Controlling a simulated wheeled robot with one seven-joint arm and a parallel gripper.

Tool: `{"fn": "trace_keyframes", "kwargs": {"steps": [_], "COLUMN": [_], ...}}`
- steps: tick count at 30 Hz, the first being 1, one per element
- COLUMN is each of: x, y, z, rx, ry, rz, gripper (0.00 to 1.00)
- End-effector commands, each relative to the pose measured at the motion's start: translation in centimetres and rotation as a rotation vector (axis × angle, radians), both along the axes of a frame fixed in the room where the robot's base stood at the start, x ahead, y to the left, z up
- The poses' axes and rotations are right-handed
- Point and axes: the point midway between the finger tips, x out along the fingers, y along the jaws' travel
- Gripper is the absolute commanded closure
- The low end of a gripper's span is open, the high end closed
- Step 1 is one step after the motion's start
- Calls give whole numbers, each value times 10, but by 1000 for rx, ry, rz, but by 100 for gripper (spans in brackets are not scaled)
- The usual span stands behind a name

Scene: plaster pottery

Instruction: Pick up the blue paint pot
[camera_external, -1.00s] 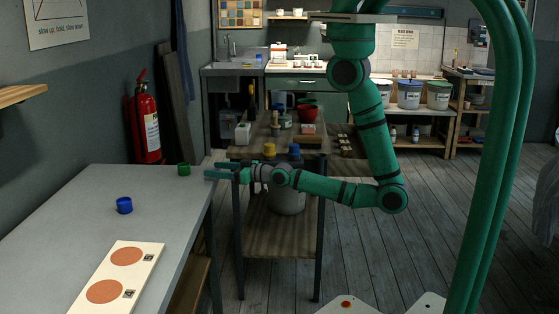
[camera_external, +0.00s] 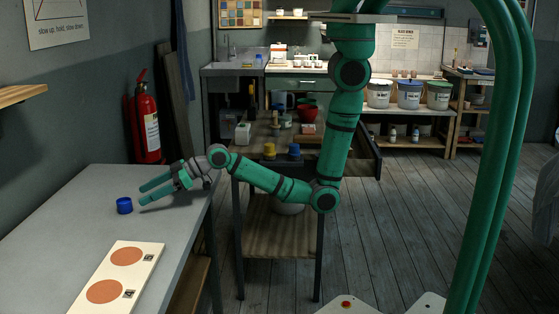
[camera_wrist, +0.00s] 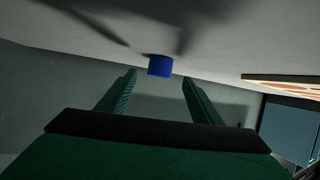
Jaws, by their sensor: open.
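The blue paint pot (camera_external: 124,206) is a small round pot standing upright on the grey table (camera_external: 60,235). My gripper (camera_external: 140,194) is low over the table, just right of the pot in the external view, with its fingers pointing toward it. The fingers are apart and nothing is between them. In the wrist view the pot (camera_wrist: 160,66) lies beyond the fingertips, centred between the two fingers of my gripper (camera_wrist: 159,78).
A cream board (camera_external: 120,275) with two orange discs lies on the table nearer the camera. A red fire extinguisher (camera_external: 146,120) is by the wall. A yellow pot (camera_external: 269,151) and another blue pot (camera_external: 294,151) stand on the wooden table behind.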

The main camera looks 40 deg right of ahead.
Motion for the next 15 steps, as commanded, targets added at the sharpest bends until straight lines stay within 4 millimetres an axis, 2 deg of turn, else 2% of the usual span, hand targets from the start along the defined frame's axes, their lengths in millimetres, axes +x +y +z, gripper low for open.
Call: {"fn": "trace_keyframes", "kwargs": {"steps": [3,11,15], "x": [7,15,20], "y": [15,30,46], "z": [-7,-13,-18], "rx": [0,1,1], "ry": [-1,-1,0], "rz": [0,-2,0], "gripper": [40,40,40]}}
